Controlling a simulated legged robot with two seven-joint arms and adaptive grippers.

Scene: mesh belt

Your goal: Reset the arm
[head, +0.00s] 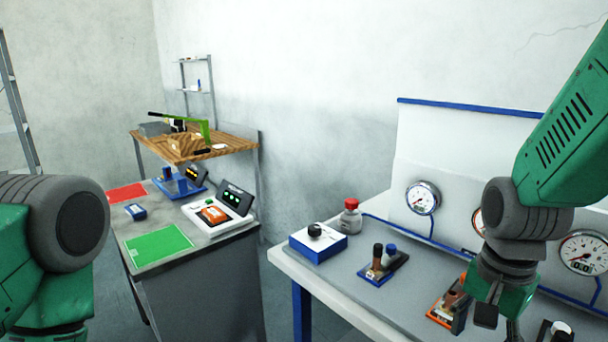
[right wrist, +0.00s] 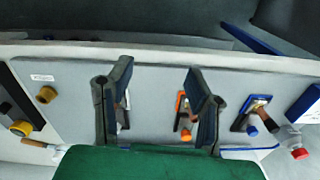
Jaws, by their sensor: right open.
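My right arm comes in from the upper right in the head view. Its gripper (head: 485,318) points down over the right-hand workbench (head: 350,280), partly cut off by the lower edge. An orange-framed holder (head: 440,310) stands just left of the gripper, and also shows near one finger in the wrist view (right wrist: 184,118). My left arm shows only as a green and grey part at the left edge; its gripper is out of view.
A holder with brown and blue pieces (head: 383,262), a blue-white box with a black knob (head: 317,240) and a red-capped bottle (head: 350,217) stand on the bench. Gauges (head: 422,198) line its back panel. A grey table with a green mat (head: 157,245) stands left, across a gap.

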